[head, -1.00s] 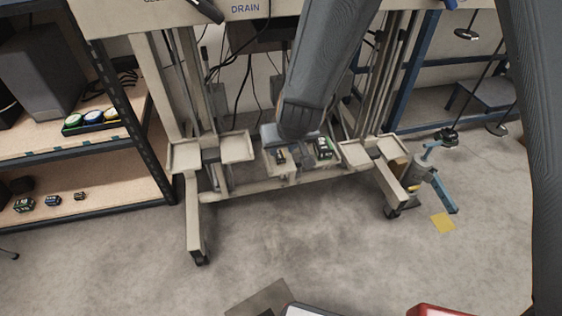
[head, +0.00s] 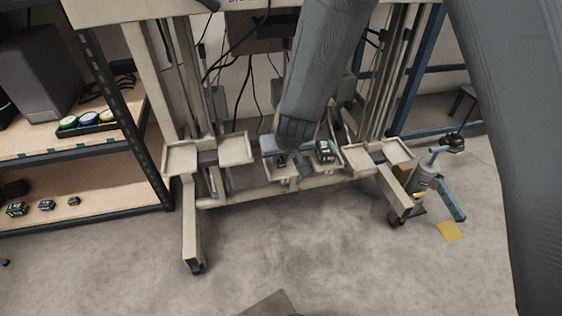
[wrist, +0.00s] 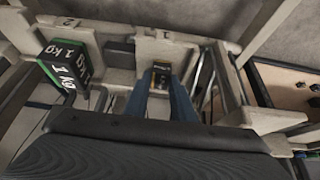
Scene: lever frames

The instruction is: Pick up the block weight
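Two block weights sit in the pale trays of the frame's lower beam. One is a small dark block (wrist: 161,76) with a yellowish-orange edge; it also shows in the head view (head: 281,160). The other is a larger black and green block marked 1 KG (wrist: 66,63), also in the head view (head: 327,151). In the wrist view my gripper (wrist: 162,88) points at the small block, its two blue fingers apart with the block seen between their tips. Contact is not clear. In the head view my arm hides much of the gripper.
Empty pale side trays (head: 236,149) flank the middle ones on the stand. A shelf (head: 95,201) with several small weights (head: 46,205) stands at left. A grey cylinder with blue parts (head: 425,180) stands at right. The floor in front is mostly clear.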

